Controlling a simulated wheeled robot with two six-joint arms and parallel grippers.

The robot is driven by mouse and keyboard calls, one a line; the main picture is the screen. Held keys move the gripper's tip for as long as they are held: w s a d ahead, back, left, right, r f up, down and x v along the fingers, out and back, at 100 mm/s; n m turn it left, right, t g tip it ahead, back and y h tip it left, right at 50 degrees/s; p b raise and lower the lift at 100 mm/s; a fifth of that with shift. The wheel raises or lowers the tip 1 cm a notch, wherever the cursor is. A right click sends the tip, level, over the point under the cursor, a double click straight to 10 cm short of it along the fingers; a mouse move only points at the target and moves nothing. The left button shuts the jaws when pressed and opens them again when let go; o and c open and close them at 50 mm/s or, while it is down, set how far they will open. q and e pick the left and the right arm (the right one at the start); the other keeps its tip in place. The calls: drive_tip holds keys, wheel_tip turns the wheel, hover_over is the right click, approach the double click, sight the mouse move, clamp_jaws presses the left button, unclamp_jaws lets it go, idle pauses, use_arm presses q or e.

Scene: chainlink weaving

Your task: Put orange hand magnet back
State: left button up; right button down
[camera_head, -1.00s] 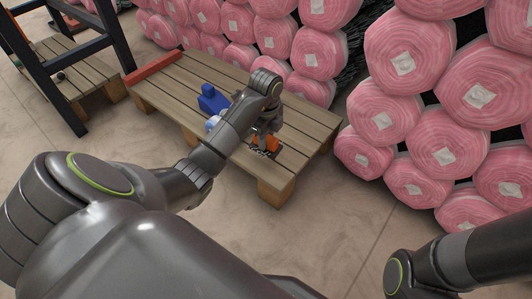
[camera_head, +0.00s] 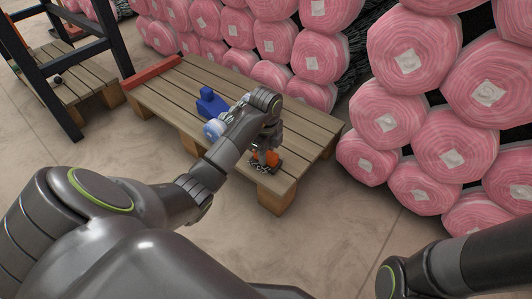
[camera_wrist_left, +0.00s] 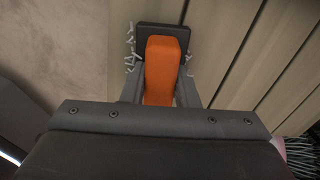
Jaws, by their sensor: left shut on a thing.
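The orange hand magnet (camera_head: 271,158) has an orange grip and a dark base with small metal bits on it. My left gripper (camera_head: 262,154) is shut on its orange grip, near the front edge of the wooden pallet (camera_head: 170,100). In the left wrist view the orange hand magnet (camera_wrist_left: 162,70) sits between the two fingers of my left gripper (camera_wrist_left: 160,90), its dark plate beyond them. Whether the base touches the pallet boards I cannot tell. My right arm shows at the lower right of the head view, but its gripper is out of view.
A blue object (camera_head: 210,102) and a white-and-blue roundish item (camera_head: 214,129) are on the pallet, left of my left gripper. A red bar (camera_head: 152,72) lies along the pallet's far left end. Pink rolls (camera_head: 410,60) are stacked behind and right. A black frame (camera_head: 65,60) stands left.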

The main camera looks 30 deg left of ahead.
use_arm(q)
drive_tip(key=o, duration=0.9)
drive_tip(key=shift+o, duration=0.2)
drive_tip(key=shift+f, duration=0.1)
